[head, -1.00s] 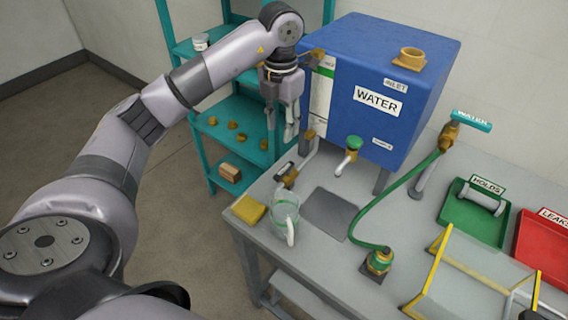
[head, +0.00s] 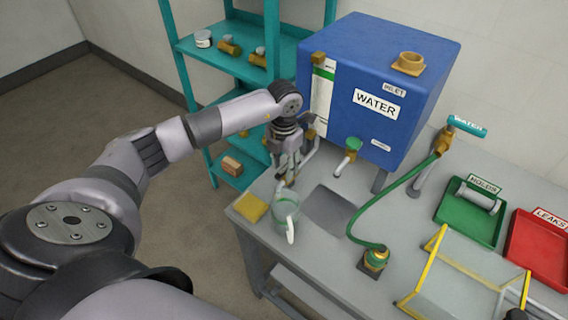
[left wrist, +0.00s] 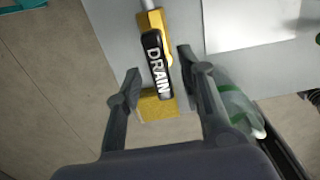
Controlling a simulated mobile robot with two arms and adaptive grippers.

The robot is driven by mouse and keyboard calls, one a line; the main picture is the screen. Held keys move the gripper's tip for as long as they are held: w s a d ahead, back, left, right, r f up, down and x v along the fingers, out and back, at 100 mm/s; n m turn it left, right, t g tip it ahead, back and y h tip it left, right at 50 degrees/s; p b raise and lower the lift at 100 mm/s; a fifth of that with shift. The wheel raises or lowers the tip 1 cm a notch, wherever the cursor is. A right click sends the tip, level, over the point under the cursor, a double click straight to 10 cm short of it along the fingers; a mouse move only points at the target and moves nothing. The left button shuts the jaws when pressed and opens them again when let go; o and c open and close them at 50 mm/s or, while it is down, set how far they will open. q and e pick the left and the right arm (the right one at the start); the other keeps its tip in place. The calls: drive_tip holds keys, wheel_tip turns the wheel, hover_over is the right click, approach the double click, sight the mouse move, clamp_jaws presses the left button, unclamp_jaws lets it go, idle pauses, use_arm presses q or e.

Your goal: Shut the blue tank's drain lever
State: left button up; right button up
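The blue tank (head: 400,60), labelled WATER, stands on the grey bench. Its drain lever (left wrist: 157,66) is a black handle marked DRAIN in the left wrist view. It lies roughly in line with the brass valve body (left wrist: 148,20) and the pipe behind it. My left gripper (head: 286,180) is low in front of the tank's left side and hides most of the drain valve in the head view. In the left wrist view the left gripper (left wrist: 158,64) is open, with one finger on each side of the lever and gaps showing.
A green-handled tap (head: 350,150) and green hose (head: 390,195) are to the right. A teal shelf (head: 270,80) stands behind my left arm.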

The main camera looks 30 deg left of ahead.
use_arm(q)
clamp_jaws()
use_arm(e)
drive_tip(key=shift+w+a, duration=0.1)
drive_tip(key=shift+w, duration=0.25)
